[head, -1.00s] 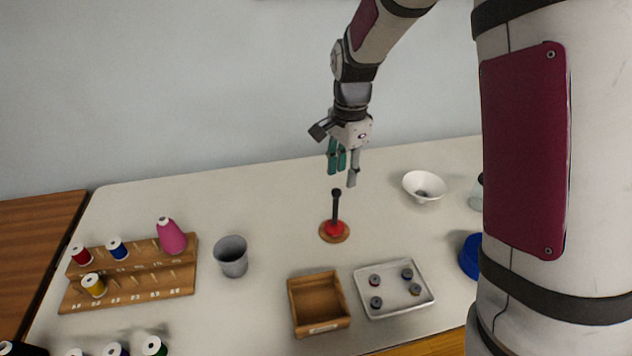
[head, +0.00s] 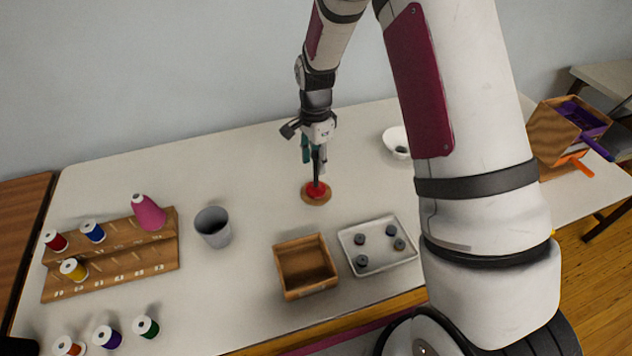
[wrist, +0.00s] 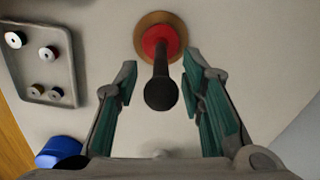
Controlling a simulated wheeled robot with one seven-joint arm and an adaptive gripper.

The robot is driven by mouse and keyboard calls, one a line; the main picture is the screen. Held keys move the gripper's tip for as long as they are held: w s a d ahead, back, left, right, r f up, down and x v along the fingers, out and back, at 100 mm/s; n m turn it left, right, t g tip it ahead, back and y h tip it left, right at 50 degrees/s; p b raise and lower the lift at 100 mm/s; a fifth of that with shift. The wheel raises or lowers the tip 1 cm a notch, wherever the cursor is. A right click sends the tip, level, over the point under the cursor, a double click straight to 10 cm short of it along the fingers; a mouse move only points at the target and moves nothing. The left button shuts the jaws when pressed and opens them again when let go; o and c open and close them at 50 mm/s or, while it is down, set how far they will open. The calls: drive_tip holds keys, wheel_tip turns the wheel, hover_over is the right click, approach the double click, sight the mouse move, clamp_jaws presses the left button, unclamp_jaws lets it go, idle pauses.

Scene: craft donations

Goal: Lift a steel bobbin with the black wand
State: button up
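The black wand (wrist: 161,90) stands upright in a red holder (wrist: 160,40) on a round wooden base (head: 316,199). My gripper (wrist: 160,85) is open, pointing down above the wand. In the wrist view the wand's round black top shows between the two teal-padded fingers, with a gap on each side. In the head view the fingers (head: 313,155) overlap the wand's upper part. Several steel bobbins (head: 361,261) lie apart in a white tray (head: 352,272) to the right; they also show in the wrist view (wrist: 47,54).
A wooden box (head: 306,293) sits left of the tray, and a grey cup (head: 213,228) stands farther left. A thread rack (head: 110,262) holds several spools at far left. A white bowl (head: 390,142) is behind right. A blue object (wrist: 60,152) lies near the tray.

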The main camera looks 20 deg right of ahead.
hover_over(316, 188)
drive_tip(key=f, duration=0.4)
drive_tip(key=shift+w+d+f, duration=0.1)
drive_tip(key=shift+w+f, duration=0.1)
drive_tip(key=shift+w, duration=0.2)
clamp_jaws()
drive_tip(key=shift+r, duration=0.1)
